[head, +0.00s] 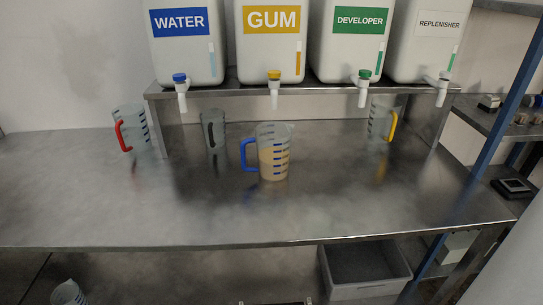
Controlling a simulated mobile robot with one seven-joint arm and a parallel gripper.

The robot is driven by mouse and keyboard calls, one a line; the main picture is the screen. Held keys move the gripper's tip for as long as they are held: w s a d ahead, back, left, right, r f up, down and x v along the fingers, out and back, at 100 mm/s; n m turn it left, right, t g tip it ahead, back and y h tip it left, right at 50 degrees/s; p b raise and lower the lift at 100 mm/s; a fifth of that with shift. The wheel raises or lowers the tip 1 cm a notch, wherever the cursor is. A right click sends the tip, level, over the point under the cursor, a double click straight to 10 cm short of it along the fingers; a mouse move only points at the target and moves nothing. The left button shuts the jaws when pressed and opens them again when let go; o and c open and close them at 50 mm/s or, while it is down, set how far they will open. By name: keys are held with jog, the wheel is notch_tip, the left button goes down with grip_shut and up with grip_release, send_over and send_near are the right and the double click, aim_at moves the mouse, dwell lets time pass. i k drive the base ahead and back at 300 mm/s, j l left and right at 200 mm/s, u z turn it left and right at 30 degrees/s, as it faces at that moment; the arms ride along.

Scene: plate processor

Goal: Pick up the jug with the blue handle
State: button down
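The clear jug with the blue handle (274,158) stands upright on the steel worktop (90,200), near the middle. Its blue handle (249,155) points left. Dark scale marks run up its side, and a pale orange liquid fills its lower part. Nothing stands in front of it.
A red-handled jug (137,128), a dark-handled jug (214,130) and a yellow-handled jug (379,122) stand farther back. A raised shelf (320,92) holds several labelled canisters with taps overhanging its front. A grey bin (365,290) sits below. The worktop's front is clear.

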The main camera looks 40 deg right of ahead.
aim_at(266, 155)
jog(key=i+j, duration=0.35)
jog(key=j, duration=0.15)
jog(key=i+j+z, duration=0.2)
jog(key=i+j, duration=0.15)
jog(key=j, duration=0.25)
jog(key=i+j+z, duration=0.1)
jog(key=j, duration=0.2)
jog(key=i+z, duration=0.1)
jog(key=z, duration=1.75)
jog(key=i, duration=0.45)
